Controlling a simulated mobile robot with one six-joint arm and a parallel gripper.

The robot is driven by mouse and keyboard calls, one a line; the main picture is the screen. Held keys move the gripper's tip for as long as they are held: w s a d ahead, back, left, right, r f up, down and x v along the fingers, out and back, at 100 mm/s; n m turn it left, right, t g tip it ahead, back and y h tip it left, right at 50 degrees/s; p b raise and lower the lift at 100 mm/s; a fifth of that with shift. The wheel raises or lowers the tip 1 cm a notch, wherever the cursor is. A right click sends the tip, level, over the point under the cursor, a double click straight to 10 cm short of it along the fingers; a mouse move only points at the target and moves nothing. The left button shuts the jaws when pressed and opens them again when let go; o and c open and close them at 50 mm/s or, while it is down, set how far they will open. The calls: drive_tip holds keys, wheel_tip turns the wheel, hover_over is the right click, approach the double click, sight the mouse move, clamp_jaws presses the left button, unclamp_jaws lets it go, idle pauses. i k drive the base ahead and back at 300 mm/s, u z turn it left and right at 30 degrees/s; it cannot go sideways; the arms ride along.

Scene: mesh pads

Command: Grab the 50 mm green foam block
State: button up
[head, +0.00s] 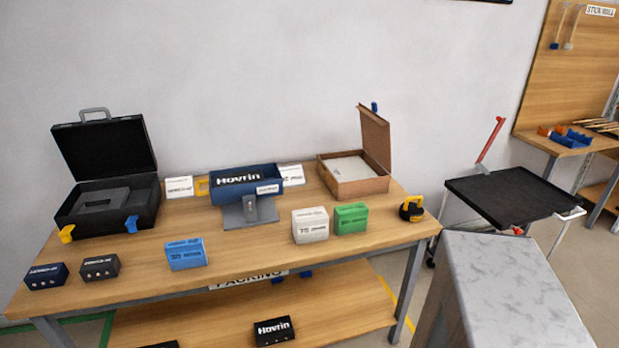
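A green block (351,218) stands on the wooden workbench (240,258), right of its middle and near the front. It has dark print on its front, too small to read surely. A white block (310,225) marked 75 stands close beside it on the left. A blue block (186,254) that seems marked 30 stands further left, near the front edge. My gripper is not in view.
An open black case (108,150), a blue Hovrin bin (262,180) and an open wooden box (352,186) stand behind. A yellow-black tape measure (411,208) lies right of the green block. A grey marbled surface (515,285) fills the front right, beside a black-topped cart (512,195).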

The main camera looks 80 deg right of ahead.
sight(349, 219)
drive_tip(key=z, duration=0.5)
drive_tip(key=k, duration=1.3)
drive_tip(key=z, duration=1.25)
drive_tip(key=i, duration=0.45)
drive_tip(key=u, duration=0.1)
